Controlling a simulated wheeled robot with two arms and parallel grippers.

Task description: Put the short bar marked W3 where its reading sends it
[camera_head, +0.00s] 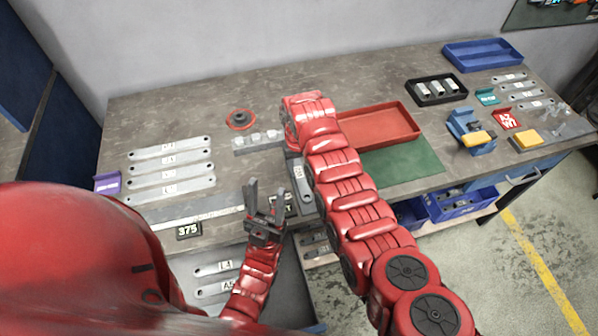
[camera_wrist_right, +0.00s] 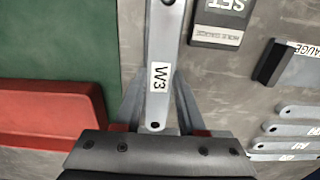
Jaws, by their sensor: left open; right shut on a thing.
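The short bar marked W3 (camera_wrist_right: 158,98) is a flat grey metal bar with a hole near its end and a white label. My right gripper (camera_wrist_right: 157,112) is shut on it, one finger along each side. In the head view the bar (camera_head: 301,178) shows beside my right arm, which hides the right gripper. My left gripper (camera_head: 264,207) is open and empty, fingers up, near the bench's front edge. A black plate reading 375 (camera_head: 188,230) sits left of it, by a long pale metal strip (camera_head: 200,213).
A red tray (camera_head: 410,140) and green mat (camera_head: 415,165) lie right of my right arm. Long bars (camera_head: 168,168) lie at left. A grey stepped block (camera_head: 250,143), black tray (camera_head: 412,93), blue tray (camera_head: 485,62) and blue vise (camera_head: 462,125) stand on the bench.

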